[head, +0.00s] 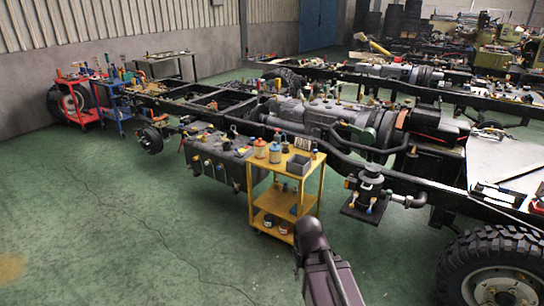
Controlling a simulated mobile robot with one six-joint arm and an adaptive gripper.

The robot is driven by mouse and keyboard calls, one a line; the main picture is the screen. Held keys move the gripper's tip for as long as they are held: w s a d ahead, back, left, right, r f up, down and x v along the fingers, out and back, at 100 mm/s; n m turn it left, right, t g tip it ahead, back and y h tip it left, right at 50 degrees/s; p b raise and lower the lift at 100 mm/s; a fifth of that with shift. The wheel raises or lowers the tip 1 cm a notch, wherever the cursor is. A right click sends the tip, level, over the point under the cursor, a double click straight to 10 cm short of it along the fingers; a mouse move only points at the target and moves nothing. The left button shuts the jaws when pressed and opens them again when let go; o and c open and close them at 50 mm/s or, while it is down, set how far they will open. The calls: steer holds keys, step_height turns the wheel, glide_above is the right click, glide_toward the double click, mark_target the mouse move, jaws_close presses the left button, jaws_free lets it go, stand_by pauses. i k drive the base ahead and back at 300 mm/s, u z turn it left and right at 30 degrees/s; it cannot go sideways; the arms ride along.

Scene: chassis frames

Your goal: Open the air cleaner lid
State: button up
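A dark canister-like unit with a rounded top (368,188) stands on a square dark plate beside the near chassis rail, right of the yellow cart. It looks like the air cleaner, but I cannot be sure. Part of my own arm shows at the bottom centre, in front of the yellow cart. My gripper cannot be made out in this view.
A yellow cart (269,206) with cans and a grey bin stands left of the canister. A dark tank (213,160) hangs behind it. A large tyre (495,265) is at the lower right. Green floor (110,215) is clear at the left and front.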

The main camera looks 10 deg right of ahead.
mark_target(371, 178)
steer(key=k, duration=0.65)
steer(key=z, duration=0.6)
steer(key=i, duration=1.6)
steer(key=u, duration=0.35)
